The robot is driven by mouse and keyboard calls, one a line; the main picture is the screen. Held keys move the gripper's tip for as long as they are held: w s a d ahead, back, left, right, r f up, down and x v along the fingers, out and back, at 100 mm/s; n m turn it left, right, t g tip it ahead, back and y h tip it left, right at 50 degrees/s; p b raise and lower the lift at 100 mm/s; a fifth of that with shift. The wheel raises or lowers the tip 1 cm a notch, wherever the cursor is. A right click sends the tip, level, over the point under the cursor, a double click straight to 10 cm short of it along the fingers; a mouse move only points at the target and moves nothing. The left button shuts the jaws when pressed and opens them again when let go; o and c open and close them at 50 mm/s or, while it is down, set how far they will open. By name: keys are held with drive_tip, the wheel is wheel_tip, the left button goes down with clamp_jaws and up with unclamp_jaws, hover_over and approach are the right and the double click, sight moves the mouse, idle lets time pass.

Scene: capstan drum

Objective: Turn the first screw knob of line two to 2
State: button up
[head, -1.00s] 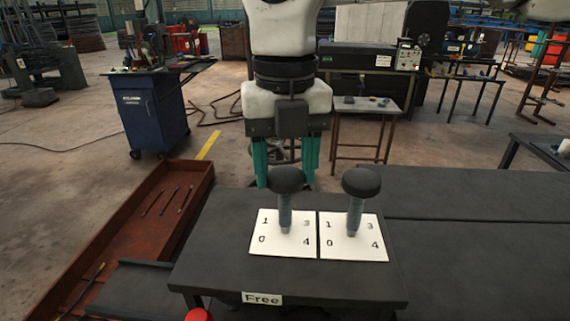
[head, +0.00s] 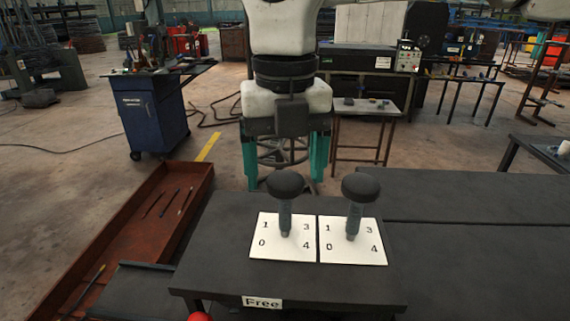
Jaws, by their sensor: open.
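Two dark screw knobs with round caps on threaded stems stand on a dark table (head: 225,225). The left knob (head: 285,184) rises from a white card (head: 267,250) marked 0, 1, 3 and 4. The right knob (head: 360,187) rises from a similar card (head: 375,255). The top middle of each card is hidden behind its knob. No pointer shows clearly on either knob. My gripper (head: 285,183) is open, its two teal fingers wide apart, behind and above the left knob in this view. It holds nothing.
A "Free" label (head: 262,302) is on the table's front edge, with a red object (head: 200,317) below it. A rusty tray (head: 130,235) lies to the left. A long dark bench (head: 470,196) adjoins on the right. The tabletop around the cards is clear.

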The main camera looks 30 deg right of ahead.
wheel_tip(320, 180, up, 10)
drive_tip(key=p, duration=0.7)
